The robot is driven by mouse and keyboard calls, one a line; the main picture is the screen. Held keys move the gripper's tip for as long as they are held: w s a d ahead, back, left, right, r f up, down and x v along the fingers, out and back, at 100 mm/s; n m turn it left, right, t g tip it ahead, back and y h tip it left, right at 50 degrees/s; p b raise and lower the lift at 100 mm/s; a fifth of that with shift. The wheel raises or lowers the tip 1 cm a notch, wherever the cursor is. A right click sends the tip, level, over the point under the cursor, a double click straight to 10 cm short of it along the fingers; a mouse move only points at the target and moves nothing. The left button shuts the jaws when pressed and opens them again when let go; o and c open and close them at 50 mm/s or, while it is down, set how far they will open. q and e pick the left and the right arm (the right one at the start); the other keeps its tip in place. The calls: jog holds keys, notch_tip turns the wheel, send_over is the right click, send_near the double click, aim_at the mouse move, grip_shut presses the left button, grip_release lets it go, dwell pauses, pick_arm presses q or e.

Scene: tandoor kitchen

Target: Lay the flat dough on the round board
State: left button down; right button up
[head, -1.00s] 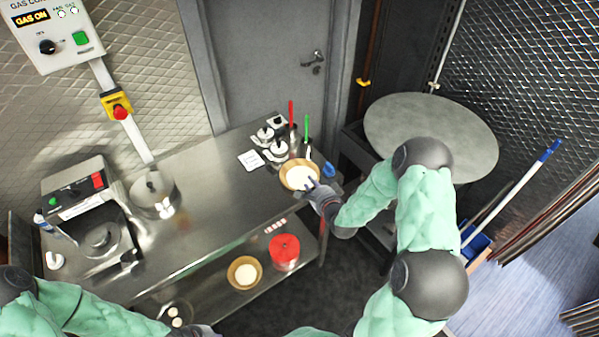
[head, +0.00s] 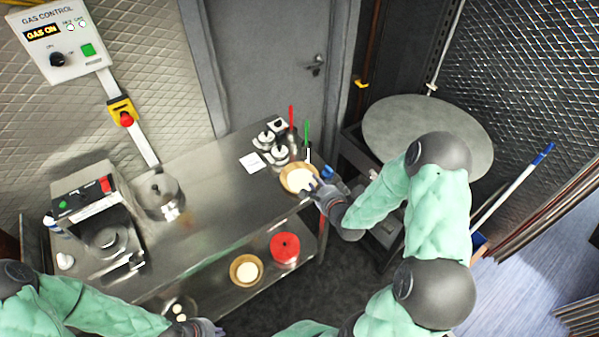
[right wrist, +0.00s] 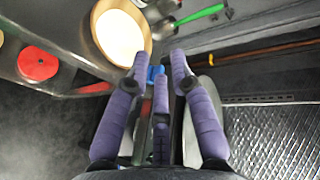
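A shallow wooden round piece (head: 299,178) with a pale flat round inside its rim sits at the right end of the steel table. It also shows in the right wrist view (right wrist: 122,38). I cannot tell whether the pale round is flat dough or flour. My right gripper (head: 317,190) is at its right front edge. In the right wrist view its purple fingers (right wrist: 158,65) are spread, with nothing held between them. My left gripper (head: 212,329) is low at the picture's bottom edge; its fingers are too small and cut off to read.
A large grey disc (head: 428,136) stands behind my right arm. Shakers (head: 272,148) and red and green-handled tools (head: 307,135) stand behind the wooden piece. A second wooden bowl (head: 246,270) and a red container (head: 285,248) are on the lower shelf. The table's middle is clear.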

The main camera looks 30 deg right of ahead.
jog(key=shift+r, duration=0.1)
jog(key=s+a+f+n+g+y+b, duration=0.2)
jog(key=a+f+n+g+b, duration=0.15)
jog(key=a+f, duration=0.5)
jog(key=s+a+f+n+g+y+b, duration=0.2)
jog(key=a+f+n+b, duration=0.25)
jog(key=f, duration=0.65)
jog(key=s+a+f+n+g+y+b, duration=0.2)
jog(key=s+a+f+n+g+b, duration=0.5)
jog(key=s+a+f, duration=0.7)
jog(key=shift+s+a+f+n+g, duration=0.35)
jog(key=shift+s+f+n, duration=0.15)
jog(key=shift+s+n, duration=0.65)
jog(key=shift+w+d, duration=0.1)
jog(key=shift+w, duration=0.05)
